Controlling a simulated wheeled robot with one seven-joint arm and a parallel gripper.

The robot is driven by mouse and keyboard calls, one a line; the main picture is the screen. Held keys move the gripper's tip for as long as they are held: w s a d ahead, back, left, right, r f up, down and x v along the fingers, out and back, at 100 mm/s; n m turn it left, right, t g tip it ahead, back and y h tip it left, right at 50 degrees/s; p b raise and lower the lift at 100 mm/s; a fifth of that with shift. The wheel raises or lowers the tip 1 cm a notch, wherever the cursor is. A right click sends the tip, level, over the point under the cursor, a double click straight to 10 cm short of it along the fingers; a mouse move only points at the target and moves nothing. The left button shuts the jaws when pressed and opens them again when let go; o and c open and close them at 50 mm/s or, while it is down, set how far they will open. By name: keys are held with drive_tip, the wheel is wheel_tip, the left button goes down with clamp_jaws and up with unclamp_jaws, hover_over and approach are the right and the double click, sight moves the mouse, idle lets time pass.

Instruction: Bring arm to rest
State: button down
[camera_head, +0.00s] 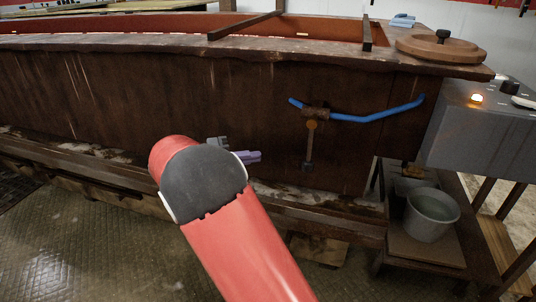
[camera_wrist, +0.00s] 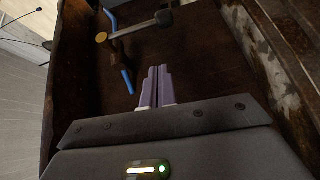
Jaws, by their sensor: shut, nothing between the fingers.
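My gripper (camera_wrist: 156,88) shows in the wrist view as two purple fingers side by side, shut with nothing between them. In the head view my gripper (camera_head: 250,156) shows only in part, past my red arm, in front of the brown rusty side wall (camera_head: 130,95). A brown valve with a hanging lever (camera_head: 311,140) and a blue hose (camera_head: 365,118) are to its right on that wall, apart from it. In the wrist view the blue hose (camera_wrist: 128,82) and the lever (camera_wrist: 140,27) are beyond the fingertips. Part of my gripper is hidden behind my arm.
A grey box with a lit orange lamp (camera_head: 477,98) stands at the right. Below it a grey bucket (camera_head: 430,214) sits on a low shelf. A round brown lid (camera_head: 440,47) lies on the top edge. A ledge (camera_head: 320,205) runs along the wall's foot. The floor at lower left is clear.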

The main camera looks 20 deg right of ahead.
drive_tip(key=shift+a, duration=0.95)
drive_tip(key=s+d+r+n+y+p, duration=0.1)
drive_tip(key=s+d+y, duration=0.35)
drive_tip(key=s, duration=0.25)
drive_tip(key=s+d+y, duration=0.3)
drive_tip(key=s+y, duration=0.2)
drive_tip(key=s, duration=0.2)
drive_tip(key=s+a+t+y, duration=0.3)
drive_tip(key=s+y, duration=0.1)
drive_tip(key=s, duration=0.3)
drive_tip(key=s+a+t+y+p, duration=0.1)
drive_tip(key=s+a+t+y, duration=0.2)
drive_tip(key=s, duration=0.4)
drive_tip(key=shift+a+y+p, duration=0.25)
drive_tip(key=shift+y+p, duration=0.05)
drive_tip(key=shift+y, duration=0.05)
drive_tip(key=shift+s+d, duration=0.1)
drive_tip(key=shift+d, duration=0.05)
